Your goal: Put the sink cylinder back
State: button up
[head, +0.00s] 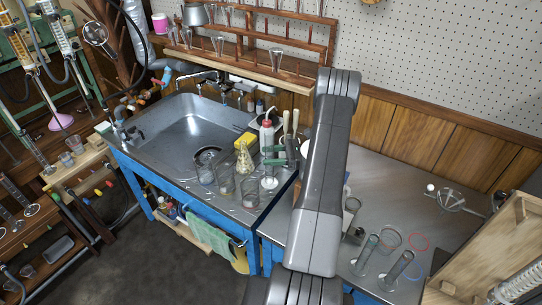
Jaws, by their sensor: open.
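A clear cylinder with a pale round base (269,183) stands upright at the right end of the sink unit, near the seam with the steel bench. My gripper (270,155) reaches in from the right, with its two dark green fingers apart and pointing left. The fingers are at the cylinder's upper part. I cannot tell whether they are around it or only beside it, or whether they touch it. My arm hides part of the bench behind. The sink basin (165,125) is to the left and holds no cylinder that I can see.
Glass beakers (225,185), a conical flask (243,160), a yellow sponge (246,141) and a red-topped wash bottle (266,135) crowd the cylinder's left and rear. The middle of that bench (400,185) has free room.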

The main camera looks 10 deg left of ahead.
jog(key=b+v, duration=0.3)
jog(key=v, duration=0.9)
